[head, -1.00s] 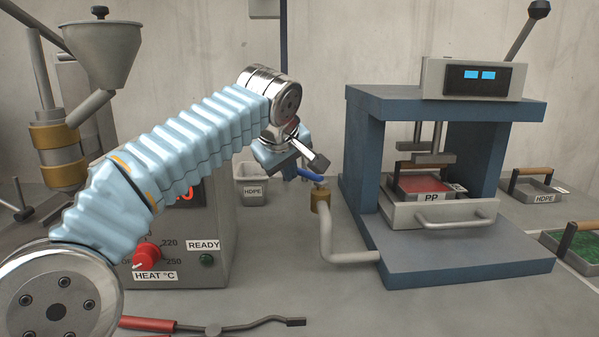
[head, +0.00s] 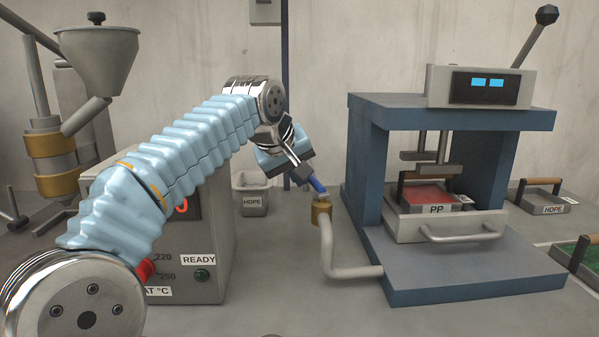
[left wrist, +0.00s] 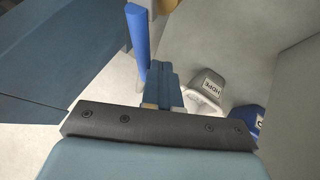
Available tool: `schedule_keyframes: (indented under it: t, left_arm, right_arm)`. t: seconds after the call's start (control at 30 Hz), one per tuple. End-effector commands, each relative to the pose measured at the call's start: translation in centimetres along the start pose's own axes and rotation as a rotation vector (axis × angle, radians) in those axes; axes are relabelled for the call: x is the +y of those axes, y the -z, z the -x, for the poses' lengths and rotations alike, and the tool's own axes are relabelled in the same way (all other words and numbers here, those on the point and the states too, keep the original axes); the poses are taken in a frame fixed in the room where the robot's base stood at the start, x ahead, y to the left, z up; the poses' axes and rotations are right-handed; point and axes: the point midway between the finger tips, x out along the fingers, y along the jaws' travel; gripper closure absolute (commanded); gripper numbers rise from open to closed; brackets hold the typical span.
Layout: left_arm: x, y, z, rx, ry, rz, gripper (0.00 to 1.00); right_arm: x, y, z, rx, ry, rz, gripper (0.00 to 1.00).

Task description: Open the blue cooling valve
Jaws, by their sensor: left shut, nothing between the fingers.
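The blue valve lever (head: 317,185) sits on a brass valve body (head: 321,211) at the top of a bent grey pipe, left of the press. Its far end is partly hidden by my left gripper (head: 303,174). In the left wrist view the lever (left wrist: 138,38) stands upright in the picture, just left of the fingers (left wrist: 163,88). The left gripper is shut with nothing between its fingers. It is beside the lever, very close; I cannot tell whether they touch. A bit of brass shows at the top of that view. My right gripper is not in view.
The blue press (head: 455,270) stands just right of the valve, with a PP mould (head: 432,196) inside. A heater box (head: 215,250) is behind my left arm. A HDPE bin (head: 254,204) stands behind the valve. Mould trays are at the right.

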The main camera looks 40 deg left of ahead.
Motion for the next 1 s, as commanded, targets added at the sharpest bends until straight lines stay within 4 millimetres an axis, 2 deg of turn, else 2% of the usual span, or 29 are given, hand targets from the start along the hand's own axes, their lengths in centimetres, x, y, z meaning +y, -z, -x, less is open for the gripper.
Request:
schedule_keyframes:
  t: [0.3,1.0]
  left_arm:
    - [0.82,0.27,-0.52,0.000,0.000,0.001,1.00]
    - [0.90,0.30,-0.78,0.000,0.000,0.002,1.00]
  right_arm:
    - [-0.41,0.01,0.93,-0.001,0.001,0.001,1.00]
    - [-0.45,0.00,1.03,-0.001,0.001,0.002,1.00]
